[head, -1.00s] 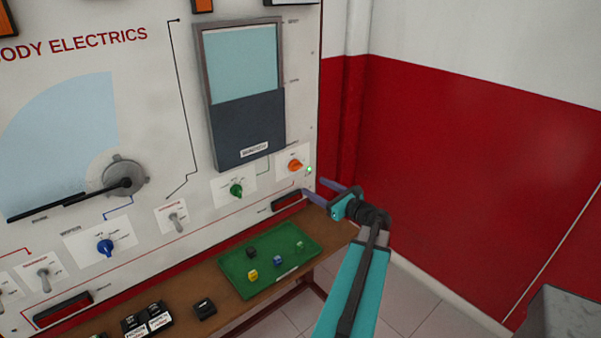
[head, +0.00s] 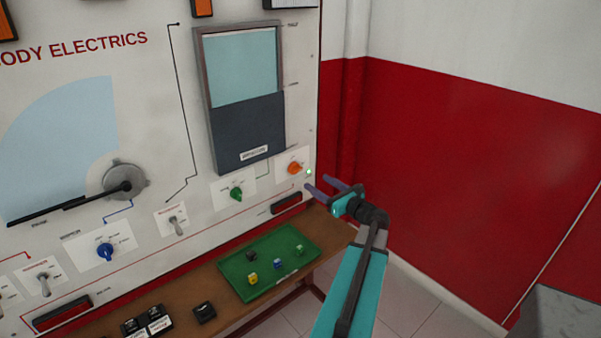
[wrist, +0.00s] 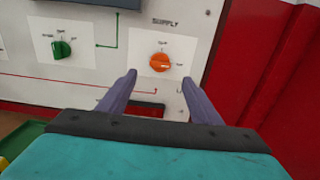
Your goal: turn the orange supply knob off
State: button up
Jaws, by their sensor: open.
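The orange supply knob (head: 295,168) is on a white plate at the lower right of the trainer panel. In the wrist view the orange knob (wrist: 160,62) sits under the word SUPPLY, its grip bar lying nearly level with a slight tilt. My gripper (head: 325,186) is open and empty, in front of the panel, below and to the right of the knob in the head view. In the wrist view its two fingers (wrist: 158,88) point toward the panel, spread either side of the knob's column, with the knob beyond their tips. The small position labels are too blurred to read.
A green knob (head: 236,193) is left of the orange one, and a blue knob (head: 106,251) is farther left. Below, a green tray (head: 240,286) with small blocks lies on the wooden bench. A red wall (head: 460,160) stands to the right.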

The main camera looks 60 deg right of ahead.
aim_at(298, 170)
jog(key=p+x, duration=0.3)
jog(key=x, duration=0.8)
jog(key=c, duration=1.1)
jog(key=shift+o, duration=0.2)
jog(key=shift+a+f, duration=0.15)
jog(key=shift+a, duration=0.05)
jog(key=shift+d, duration=0.1)
